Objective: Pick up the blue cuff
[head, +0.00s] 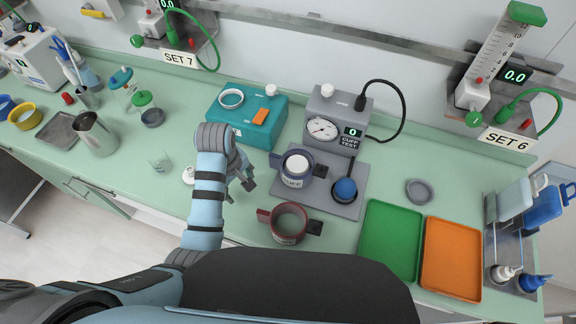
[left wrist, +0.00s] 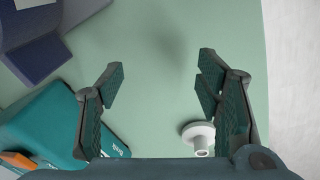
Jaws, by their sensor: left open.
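The blue cuff (head: 293,181) is a dark navy ring around a white-topped cylinder, with a dark tab to its right. It sits on the grey base plate (head: 345,207) of the cuff tester in the head view. My left gripper (head: 246,182) is open and empty, just left of the blue cuff and apart from it. I cannot tell whether the dark blue shape at that view's left edge is the cuff. My right gripper is not in view.
A maroon cuff (head: 289,222) stands in front of the blue cuff. A teal box (head: 246,117) stands behind my gripper, and a small white fitting (head: 188,175) lies left of it. Green (head: 390,240) and orange (head: 451,259) trays lie to the right. The tester (head: 337,119) stands behind.

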